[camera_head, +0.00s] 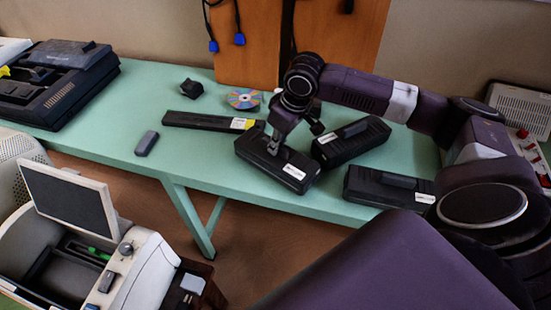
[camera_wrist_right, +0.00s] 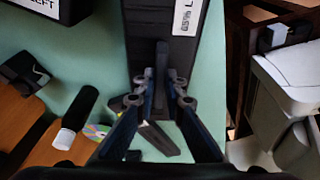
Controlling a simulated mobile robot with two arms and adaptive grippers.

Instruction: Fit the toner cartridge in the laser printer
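The laser printer (camera_head: 140,275) stands at the lower left of the head view, its panel raised and a dark bay (camera_head: 65,275) open on top. A black toner cartridge with a white label (camera_head: 293,172) is on the green table near its front edge. My right gripper (camera_head: 274,147) points down at its top. In the right wrist view, the right fingertips (camera_wrist_right: 164,80) are close together on either side of the raised handle of this cartridge (camera_wrist_right: 143,40), seemingly touching it. The label there reads "65% L", partly cut off. My left gripper is out of view.
Other black cartridges lie close by, one behind (camera_head: 351,142) and one to the right (camera_head: 375,187). A long black bar (camera_head: 195,121), a disc (camera_head: 243,99), a small grey item (camera_head: 147,143) and a black device (camera_head: 60,95) are also on the table (camera_head: 120,140).

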